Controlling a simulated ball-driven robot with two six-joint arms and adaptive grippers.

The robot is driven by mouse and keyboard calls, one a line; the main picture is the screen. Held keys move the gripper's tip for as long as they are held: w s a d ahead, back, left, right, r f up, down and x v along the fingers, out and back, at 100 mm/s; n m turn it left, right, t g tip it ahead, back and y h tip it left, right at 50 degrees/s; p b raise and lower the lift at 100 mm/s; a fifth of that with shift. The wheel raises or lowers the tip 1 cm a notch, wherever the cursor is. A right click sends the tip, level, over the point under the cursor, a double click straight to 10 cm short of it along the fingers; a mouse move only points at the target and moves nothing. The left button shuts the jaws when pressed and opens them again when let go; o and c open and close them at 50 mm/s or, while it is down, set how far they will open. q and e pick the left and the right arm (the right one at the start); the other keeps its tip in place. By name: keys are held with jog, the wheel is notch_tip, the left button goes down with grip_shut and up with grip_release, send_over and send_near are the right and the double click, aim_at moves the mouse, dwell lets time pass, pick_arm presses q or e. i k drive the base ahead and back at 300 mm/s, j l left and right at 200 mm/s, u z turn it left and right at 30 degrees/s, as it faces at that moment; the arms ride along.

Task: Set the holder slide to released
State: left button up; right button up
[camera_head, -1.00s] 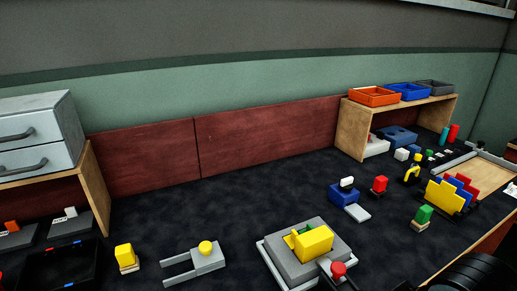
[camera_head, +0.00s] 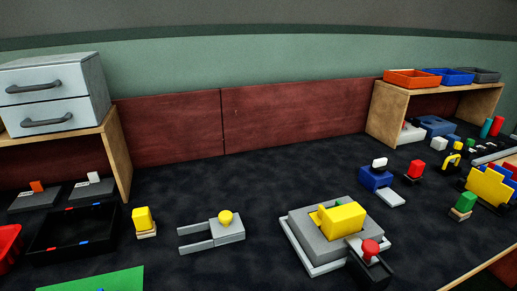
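A grey square holder (camera_head: 312,242) sits on a pale base plate at the front, right of centre. A yellow block (camera_head: 343,220) stands in its middle, with a bit of green beside it. A red knob (camera_head: 370,248) on a dark slide-like piece (camera_head: 372,272) is at the holder's front right corner. Left of it lies a separate grey two-pronged piece (camera_head: 198,244) with a yellow knob (camera_head: 225,217); its prongs point left. The frames do not label which part is the holder slide or its positions.
A black tray (camera_head: 50,247), a green mat (camera_head: 95,282) and a yellow block on a wooden base (camera_head: 144,221) are at left. A grey drawer unit (camera_head: 55,92) stands on a wooden shelf (camera_head: 118,160). A blue device (camera_head: 376,179) is behind the holder.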

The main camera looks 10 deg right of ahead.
aim_at(366, 250)
jog(key=l+z, duration=0.25)
jog(key=z, duration=0.15)
jog(key=l+z, duration=0.25)
jog(key=z, duration=0.2)
